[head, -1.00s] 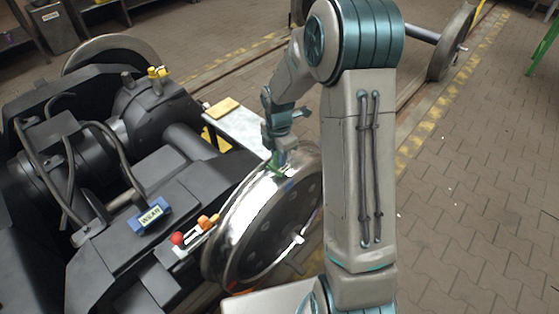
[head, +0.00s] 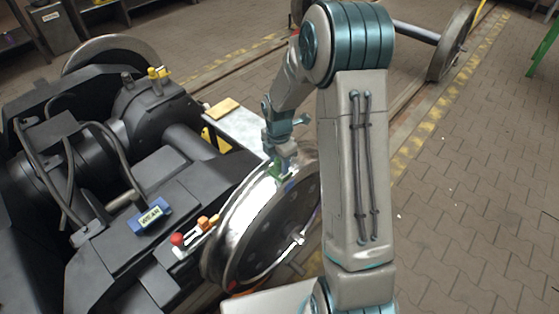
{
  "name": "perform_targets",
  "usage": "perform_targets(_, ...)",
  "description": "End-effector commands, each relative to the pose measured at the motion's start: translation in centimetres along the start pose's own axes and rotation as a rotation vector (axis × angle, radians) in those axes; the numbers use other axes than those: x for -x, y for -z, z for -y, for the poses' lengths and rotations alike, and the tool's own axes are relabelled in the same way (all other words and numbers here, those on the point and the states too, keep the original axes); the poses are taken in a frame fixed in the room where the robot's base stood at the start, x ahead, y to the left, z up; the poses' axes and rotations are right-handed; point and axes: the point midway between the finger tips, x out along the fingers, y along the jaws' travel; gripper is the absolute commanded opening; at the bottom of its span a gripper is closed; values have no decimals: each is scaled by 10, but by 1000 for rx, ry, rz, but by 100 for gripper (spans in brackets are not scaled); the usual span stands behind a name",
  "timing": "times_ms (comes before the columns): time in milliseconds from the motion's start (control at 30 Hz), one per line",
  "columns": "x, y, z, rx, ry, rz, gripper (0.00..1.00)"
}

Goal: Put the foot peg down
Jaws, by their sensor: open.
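My gripper (head: 279,165) points down at the top of the shiny steel wheel (head: 240,215), in the middle of the head view. Its jaws are open. A small green piece (head: 277,173) shows at the wheel's rim, right by the fingertips. I cannot tell whether this is the foot peg, or whether it touches the fingers. No other thing can be made out clearly as the foot peg. My own arm hides the area to the right of the wheel.
A blue block labelled WEAR (head: 150,216) lies on the black bogie frame (head: 115,245). Red and orange pieces (head: 207,222) sit beside the wheel. A pale table (head: 238,128) with a yellow block (head: 222,107) stands behind.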

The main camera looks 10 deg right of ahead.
Motion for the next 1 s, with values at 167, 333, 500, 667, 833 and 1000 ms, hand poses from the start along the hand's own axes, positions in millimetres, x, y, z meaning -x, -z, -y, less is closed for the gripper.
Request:
perform_targets(167,32,0,-1,0,-6,2,46)
perform_targets(333,70,-1,-1,-1,-6,3,46)
perform_targets(500,100,-1,-1,-1,-4,2,46)
perform_targets(667,116,0,0,-1,-2,1,46)
perform_targets(833,130,4,9,-85,-7,12,46)
perform_targets(1000,157,17,37,-362,-30,38,46)
